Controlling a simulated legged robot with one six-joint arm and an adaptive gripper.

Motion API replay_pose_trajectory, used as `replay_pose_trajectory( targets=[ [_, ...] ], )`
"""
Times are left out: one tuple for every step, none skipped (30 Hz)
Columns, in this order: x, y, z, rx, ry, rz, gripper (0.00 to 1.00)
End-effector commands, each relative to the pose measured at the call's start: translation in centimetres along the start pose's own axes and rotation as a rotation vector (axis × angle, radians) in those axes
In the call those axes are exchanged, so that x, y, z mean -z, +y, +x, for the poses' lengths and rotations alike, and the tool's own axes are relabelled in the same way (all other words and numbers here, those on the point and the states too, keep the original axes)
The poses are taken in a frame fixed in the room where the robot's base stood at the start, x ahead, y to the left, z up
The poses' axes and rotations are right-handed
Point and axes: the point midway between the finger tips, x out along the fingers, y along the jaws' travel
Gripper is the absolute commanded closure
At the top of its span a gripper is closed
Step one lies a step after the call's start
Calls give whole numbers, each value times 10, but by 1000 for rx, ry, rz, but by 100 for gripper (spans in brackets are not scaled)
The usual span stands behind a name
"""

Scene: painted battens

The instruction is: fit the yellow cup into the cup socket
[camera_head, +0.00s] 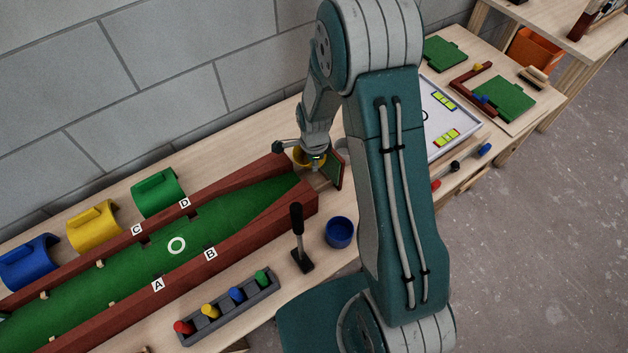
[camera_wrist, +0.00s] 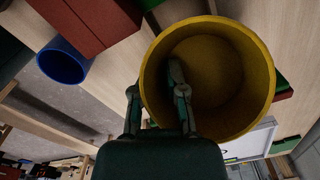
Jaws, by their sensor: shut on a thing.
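The yellow cup (camera_head: 300,160) is in my gripper (camera_head: 314,160) near the right end of the green lane, partly hidden by the gripper. In the wrist view the yellow cup (camera_wrist: 262,80) is large, with its open mouth toward the camera. My gripper (camera_wrist: 155,88) is shut on the cup's wall, one finger inside the rim and one outside. I cannot make out the cup socket in either view, nor whether the cup touches anything beneath it.
The red-walled green lane (camera_head: 125,285) runs left. A blue cup (camera_head: 340,233), a black-handled upright tool (camera_head: 298,238) and a grey peg rack (camera_head: 228,312) stand in front.

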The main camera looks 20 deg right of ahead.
Motion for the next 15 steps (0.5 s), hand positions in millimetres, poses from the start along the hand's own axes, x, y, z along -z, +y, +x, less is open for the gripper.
replay_pose_trajectory(
  targets=[
    [1,5,17,-17,2,2,100],
    [1,5,24,-16,2,2,100],
    [2,5,31,-16,2,2,100],
    [2,5,36,-15,2,2,100],
    [2,4,39,-13,1,2,100],
    [2,4,43,-12,1,2,100],
    [2,4,45,-12,1,2,100],
    [2,4,48,-11,0,1,100],
    [3,4,51,-11,-1,1,100],
    [3,4,55,-11,-1,1,100],
    [3,4,59,-12,-1,1,100],
    [3,4,66,-12,-1,2,100],
    [3,4,70,-11,-1,2,100],
    [3,4,75,-10,-1,2,100],
    [3,4,80,-10,0,2,100]
  ],
)
